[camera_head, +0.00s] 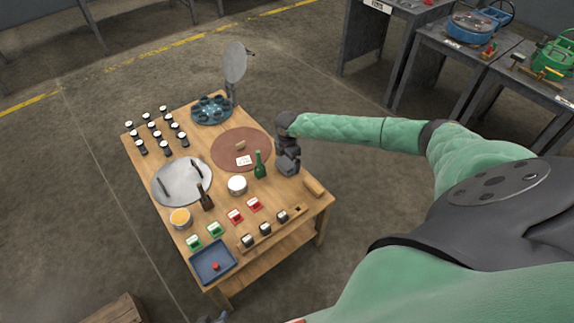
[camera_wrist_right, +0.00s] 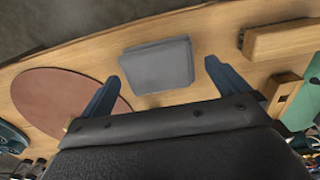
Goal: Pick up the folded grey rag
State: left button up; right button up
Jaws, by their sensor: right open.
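The folded grey rag (camera_wrist_right: 157,66) lies flat on the wooden table in the right wrist view, as a small squarish pad. My right gripper (camera_wrist_right: 162,72) is open, with one finger toward each side of the rag. The fingers look apart from it, and their height above the table is hard to tell. In the head view my right gripper (camera_head: 287,168) points down over the table's right side, and I cannot make out the rag there. A small dark piece at the bottom edge of the head view may be my left gripper (camera_head: 215,318); its jaws cannot be made out.
A wooden block (camera_head: 314,187) lies at the table's right edge, close to my right gripper. A green bottle (camera_head: 260,166) and a round brown mat (camera_head: 228,158) are left of it.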

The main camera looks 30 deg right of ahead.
notch_tip(320, 180, down, 2)
jog(key=shift+f, duration=0.15)
pick_arm(q)
jog(key=shift+r, duration=0.35)
pick_arm(e)
jog(key=shift+c, duration=0.4)
jog(key=c, duration=0.8)
pick_arm(q)
jog(key=shift+f, duration=0.1)
